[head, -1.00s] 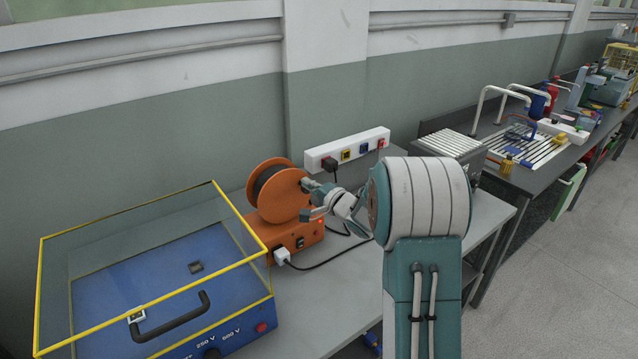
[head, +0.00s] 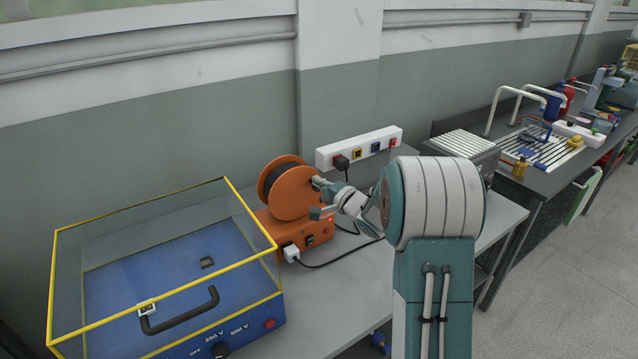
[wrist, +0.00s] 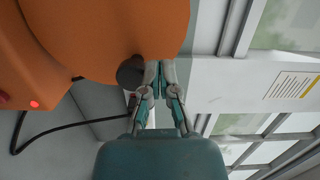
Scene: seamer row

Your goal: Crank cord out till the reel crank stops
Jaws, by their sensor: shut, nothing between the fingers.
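The orange cord reel (head: 292,196) stands on the bench on an orange base (head: 285,232), with dark cord wound behind its front disc. In the wrist view the reel's orange disc (wrist: 110,35) fills the upper left. A dark grey round knob, the reel crank's handle (wrist: 131,72), sticks out at the disc's lower edge. My gripper (wrist: 160,66) is shut and empty, its fingertips just right of the knob and close against it; I cannot tell whether they touch. In the head view my gripper (head: 318,184) is at the right side of the disc, small and partly hidden by my arm.
A blue test box with a clear yellow-edged cover (head: 165,290) stands left of the reel. A white socket strip (head: 359,148) is on the wall behind. A black cable (head: 335,262) runs from the white plug (head: 291,254) across the bench. The front bench top (head: 335,300) is mostly clear.

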